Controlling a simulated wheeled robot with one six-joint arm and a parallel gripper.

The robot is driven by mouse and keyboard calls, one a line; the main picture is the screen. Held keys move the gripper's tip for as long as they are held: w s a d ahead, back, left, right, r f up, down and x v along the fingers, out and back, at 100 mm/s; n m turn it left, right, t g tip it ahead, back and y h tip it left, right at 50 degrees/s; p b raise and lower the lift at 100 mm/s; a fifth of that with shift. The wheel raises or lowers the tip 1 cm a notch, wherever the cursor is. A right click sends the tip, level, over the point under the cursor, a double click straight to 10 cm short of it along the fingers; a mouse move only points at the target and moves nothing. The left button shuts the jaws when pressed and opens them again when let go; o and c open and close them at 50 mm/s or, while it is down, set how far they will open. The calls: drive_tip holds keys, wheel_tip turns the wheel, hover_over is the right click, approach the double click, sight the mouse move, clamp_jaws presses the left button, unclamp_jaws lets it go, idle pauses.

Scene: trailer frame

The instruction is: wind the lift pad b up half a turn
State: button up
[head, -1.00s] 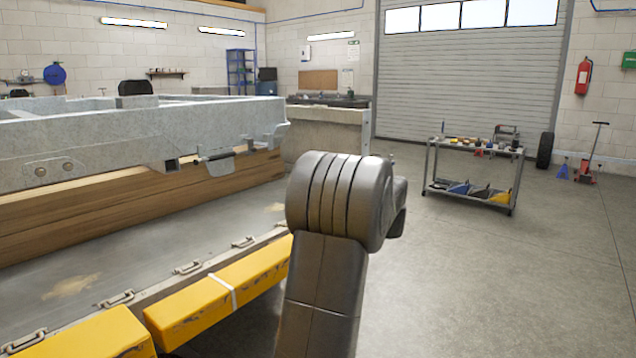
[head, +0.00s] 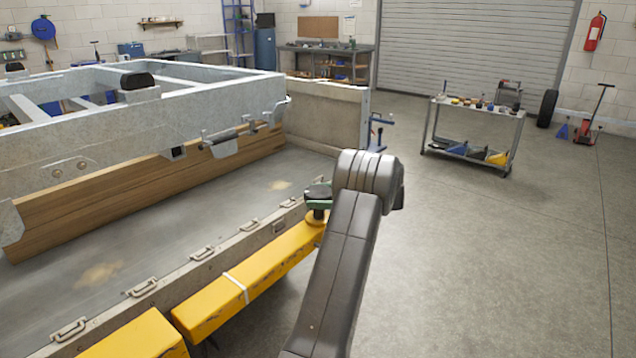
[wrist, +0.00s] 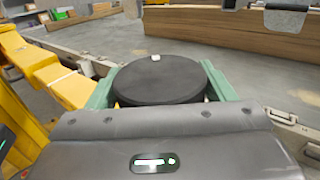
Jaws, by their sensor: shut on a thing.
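The lift pad b (wrist: 158,82) is a round black disc with a small white mark near its far edge, seen in the wrist view. My gripper (wrist: 163,92) is shut on it, with a green finger on each side of the disc. In the head view the pad (head: 318,187) shows small and dark at the end of a yellow lift arm (head: 255,272), beside my wrist.
A galvanised trailer frame (head: 190,110) stands at the left above timber beams (head: 130,185). A grey kerb with metal handles (head: 145,288) runs beside the yellow arm. A tool cart (head: 475,117) stands at the back right.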

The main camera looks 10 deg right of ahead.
drive_tip(key=shift+f+n+g+p, duration=0.2)
drive_tip(key=shift+n+g+p, duration=0.3)
drive_tip(key=shift+g+p, duration=0.35)
drive_tip(key=shift+s+a+f, duration=0.1)
drive_tip(key=shift+f, duration=0.1)
drive_tip(key=o, duration=1)
drive_tip(key=shift+r, duration=0.15)
